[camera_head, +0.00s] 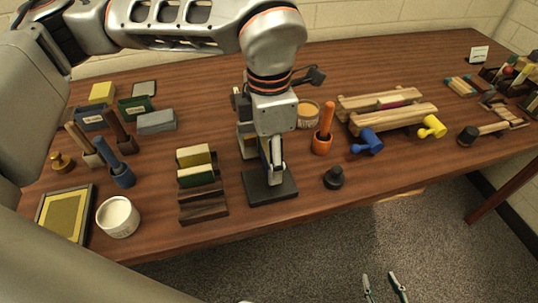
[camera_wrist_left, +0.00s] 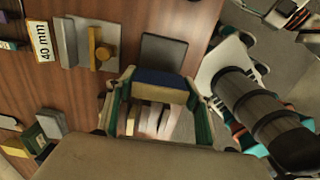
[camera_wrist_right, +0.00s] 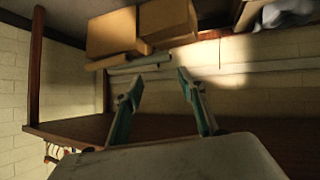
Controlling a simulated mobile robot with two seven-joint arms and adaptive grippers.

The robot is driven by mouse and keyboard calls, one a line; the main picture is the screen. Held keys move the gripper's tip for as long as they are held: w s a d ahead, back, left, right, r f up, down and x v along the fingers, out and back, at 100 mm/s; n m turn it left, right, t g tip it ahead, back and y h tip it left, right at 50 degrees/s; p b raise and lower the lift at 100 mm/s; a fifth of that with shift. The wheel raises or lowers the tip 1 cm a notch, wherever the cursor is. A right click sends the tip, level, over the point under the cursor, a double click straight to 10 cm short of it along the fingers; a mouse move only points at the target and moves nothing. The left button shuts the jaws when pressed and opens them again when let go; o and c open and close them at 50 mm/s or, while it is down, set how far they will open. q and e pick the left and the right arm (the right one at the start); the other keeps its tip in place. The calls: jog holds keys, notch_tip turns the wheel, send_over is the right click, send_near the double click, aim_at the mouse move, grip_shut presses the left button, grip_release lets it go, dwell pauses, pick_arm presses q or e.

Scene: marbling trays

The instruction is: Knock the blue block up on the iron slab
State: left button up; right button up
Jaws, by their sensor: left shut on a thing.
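My left gripper (camera_head: 275,180) is shut on the blue block (camera_wrist_left: 160,78), upright over the iron slab. In the left wrist view the block shows a dark blue face with a cream strip between the two fingers. In the head view the gripper mostly hides it. The iron slab (camera_head: 287,191) is a flat dark plate near the table's front edge; it also shows in the left wrist view (camera_wrist_left: 163,55). I cannot tell whether the block touches the slab. My right gripper (camera_head: 379,275) is open and empty, in front of the table; its fingers show apart in the right wrist view (camera_wrist_right: 157,85).
A wooden stand (camera_head: 203,207) with a yellow and a green block is left of the slab. A black knob (camera_head: 334,178) and an orange pestle-like tool (camera_head: 323,135) stand to the right. A white tub (camera_head: 118,217) is at the front left. Mallets and a wooden press lie further right.

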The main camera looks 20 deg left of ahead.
jog(key=shift+w, duration=0.15)
pick_arm(q)
notch_tip(320, 180, down, 2)
jog(key=shift+f+b, duration=0.25)
jog(key=shift+b, duration=0.45)
jog(key=shift+f, duration=0.35)
jog(key=shift+f+b, duration=0.3)
pick_arm(e)
jog(key=f, duration=0.1)
jog(key=s+f, duration=0.1)
jog(key=shift+d+f, duration=0.1)
jog(key=shift+f, duration=0.3)
